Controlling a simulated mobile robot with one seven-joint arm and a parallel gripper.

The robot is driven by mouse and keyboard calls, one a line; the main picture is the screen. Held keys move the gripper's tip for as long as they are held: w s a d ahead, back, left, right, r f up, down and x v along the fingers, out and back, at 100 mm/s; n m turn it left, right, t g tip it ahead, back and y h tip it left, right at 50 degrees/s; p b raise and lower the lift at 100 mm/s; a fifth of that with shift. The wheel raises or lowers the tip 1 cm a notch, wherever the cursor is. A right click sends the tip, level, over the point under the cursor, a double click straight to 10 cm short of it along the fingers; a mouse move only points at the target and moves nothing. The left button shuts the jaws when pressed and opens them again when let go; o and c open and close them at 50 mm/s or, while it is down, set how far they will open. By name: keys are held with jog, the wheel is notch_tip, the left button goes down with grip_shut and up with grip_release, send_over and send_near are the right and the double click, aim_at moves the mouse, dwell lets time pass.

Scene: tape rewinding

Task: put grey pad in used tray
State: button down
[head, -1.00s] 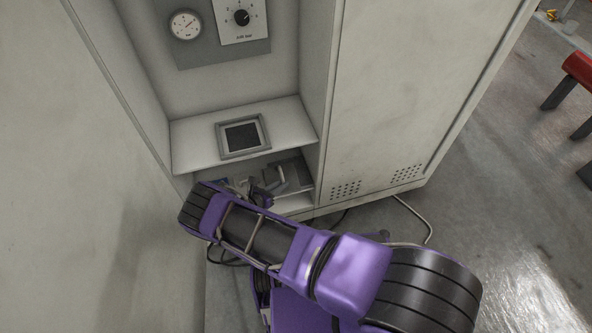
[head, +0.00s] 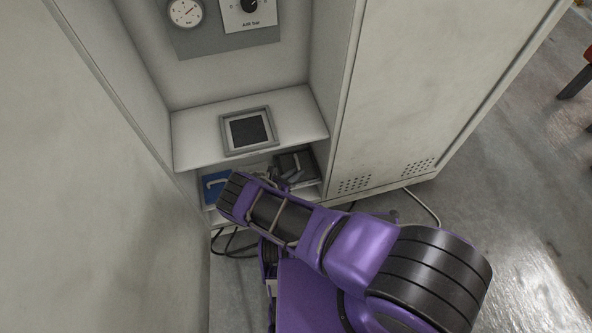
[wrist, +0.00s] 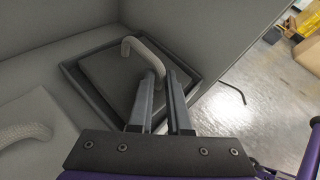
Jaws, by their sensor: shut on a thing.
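A grey pad (wrist: 112,82) with a curved grey handle (wrist: 143,52) lies within the rim of a dark square tray (wrist: 92,105) in the wrist view. My gripper (wrist: 165,84) is shut on the right end of the handle. Whether the pad rests fully flat in the tray is hard to tell. In the head view the dark tray area (head: 297,163) is at the right of the cabinet's lower compartment, and my forearm hides part of it. No label marks either tray in view as used.
A framed square tray (head: 227,139) with a dark inside sits on the shelf above. A blue item (head: 211,195) with a pale handle is at the lower left. A pale piece with a handle (wrist: 22,132) is left in the wrist view. Cabinet walls close in on the compartment.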

jog(key=c, duration=0.9)
grip_release()
jog(key=shift+o, duration=0.2)
jog(key=p+v, duration=0.1)
jog(key=v, duration=1.1)
jog(key=shift+p, duration=0.3)
jog(key=shift+r, duration=0.1)
